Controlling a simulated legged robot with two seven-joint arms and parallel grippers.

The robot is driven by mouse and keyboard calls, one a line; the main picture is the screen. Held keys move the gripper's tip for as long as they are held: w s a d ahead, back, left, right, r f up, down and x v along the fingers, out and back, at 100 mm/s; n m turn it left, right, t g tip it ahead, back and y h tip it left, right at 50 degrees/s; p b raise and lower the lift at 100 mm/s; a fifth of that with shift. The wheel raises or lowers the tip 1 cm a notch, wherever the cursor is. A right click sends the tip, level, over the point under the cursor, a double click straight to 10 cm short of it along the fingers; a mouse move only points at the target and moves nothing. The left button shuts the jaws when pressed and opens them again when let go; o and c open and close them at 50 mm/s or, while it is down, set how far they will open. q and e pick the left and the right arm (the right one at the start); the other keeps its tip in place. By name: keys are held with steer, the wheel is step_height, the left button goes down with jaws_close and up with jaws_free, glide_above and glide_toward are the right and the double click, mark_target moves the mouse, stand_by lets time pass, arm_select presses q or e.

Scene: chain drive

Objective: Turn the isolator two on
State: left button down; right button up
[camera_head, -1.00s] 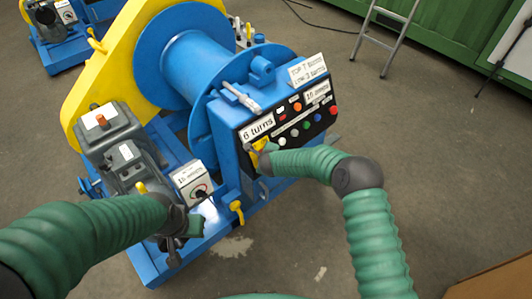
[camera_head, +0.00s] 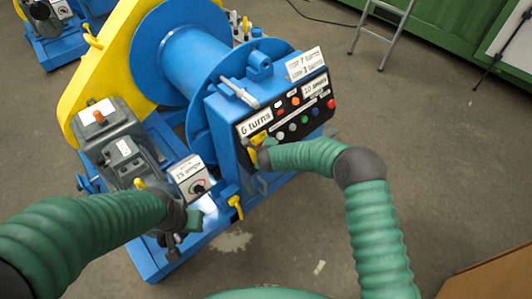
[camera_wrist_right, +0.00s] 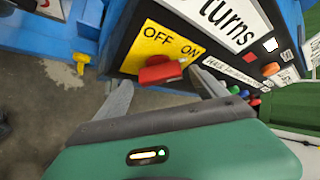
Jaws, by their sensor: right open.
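A red switch handle (camera_wrist_right: 160,72) sits on a yellow plate (camera_wrist_right: 152,40) marked OFF and ON, in the right wrist view. I cannot read a number on this isolator. The yellow plate also shows at the panel's lower left in the head view (camera_head: 258,138). My right gripper (camera_wrist_right: 160,78) is open, its fingers on either side of the red handle; I cannot tell whether they touch it. In the head view, the right gripper (camera_head: 259,156) partly covers the switch. My left gripper (camera_head: 183,228) is low by a dial box (camera_head: 192,176); its jaws are unclear.
The blue winch drum (camera_head: 188,58) and yellow chain guard (camera_head: 98,58) stand behind the panel. Buttons (camera_head: 305,118) lie right of the switch. A yellow lever (camera_head: 236,206) hangs below.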

steer(key=p+v, duration=0.1)
steer(key=v, duration=1.4)
steer(key=shift+s, duration=0.25)
steer(key=s+d+r+n+g+y+p, duration=0.15)
steer(key=s+d+r+n+p, duration=0.25)
steer(key=s+d+r+n, duration=0.65)
steer(key=s+d+f+n+g+h, duration=0.1)
steer(key=s+d+n+g, duration=0.1)
steer(key=s+d+n, duration=0.2)
steer(key=s+d+f+n+g+h, duration=0.1)
steer(key=s+d+n+g, duration=0.1)
steer(key=s+d+n, duration=0.2)
steer(key=s+n, duration=0.3)
steer(key=s, duration=0.2)
steer(key=shift+s+d+f+p, duration=0.2)
steer(key=shift+s+d+p, duration=0.15)
steer(key=shift+p, duration=0.05)
